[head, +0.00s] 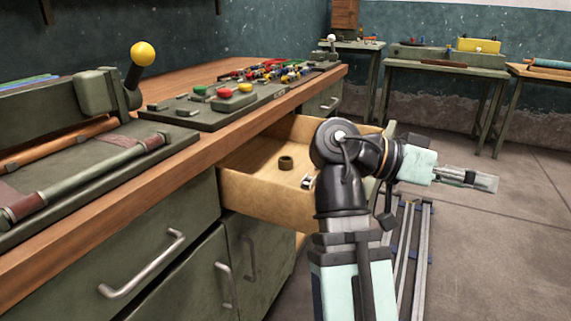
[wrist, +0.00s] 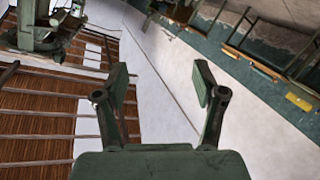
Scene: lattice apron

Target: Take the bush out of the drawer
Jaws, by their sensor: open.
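The bush, seemingly the small dark olive ring (head: 286,163), lies on the floor of the open wooden drawer (head: 245,190) in the head view. The drawer is pulled out from under the workbench. My gripper (head: 484,182) is to the right of the drawer, outside it, pointing right over the floor. In the wrist view my gripper (wrist: 160,82) has its two fingers wide apart with nothing between them. The bush is not visible in the wrist view. My arm hides the right part of the drawer.
A small metal piece (head: 308,182) lies in the drawer, right of the ring. The wooden workbench (head: 190,150) overhangs the drawer's left side and carries a panel with red and green buttons (head: 226,93). Green tables (head: 440,72) stand behind.

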